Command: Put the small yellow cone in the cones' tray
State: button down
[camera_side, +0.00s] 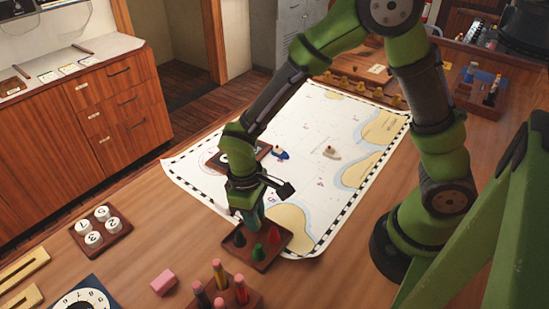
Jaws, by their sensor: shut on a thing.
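The cones' tray (256,265) is a small dark wooden tray at the chart's near edge. A black cone (239,238), a green cone (255,252) and a red cone (274,235) stand in it. My gripper (251,217) points down just above the tray's back part. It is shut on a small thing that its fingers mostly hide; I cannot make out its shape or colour. I cannot pick out the small yellow cone anywhere else in view. I cannot tell whether the held thing touches the tray.
A chart (312,185) with small ship models lies behind the tray. A pencil block (228,297) and a pink eraser (163,282) are in front. A tray of numbered white discs (101,241) is to the left. A rack of brass-coloured pieces (361,92) stands at the back.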

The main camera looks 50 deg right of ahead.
jog(key=shift+f, duration=0.2)
jog(key=shift+f, duration=0.15)
jog(key=c, duration=0.9)
grip_release()
jog(key=shift+c, duration=0.2)
notch_tip(320, 180, up, 11)
jog(key=w, duration=0.1)
jog(key=s+d+r+m+t+y, duration=0.2)
jog(key=s+d+r+m+t, duration=0.5)
jog(key=d+r, duration=0.4)
jog(key=shift+s+d+r+m+t, duration=0.25)
jog(key=shift+s+r+t, duration=0.2)
jog(key=shift+r+t, duration=0.3)
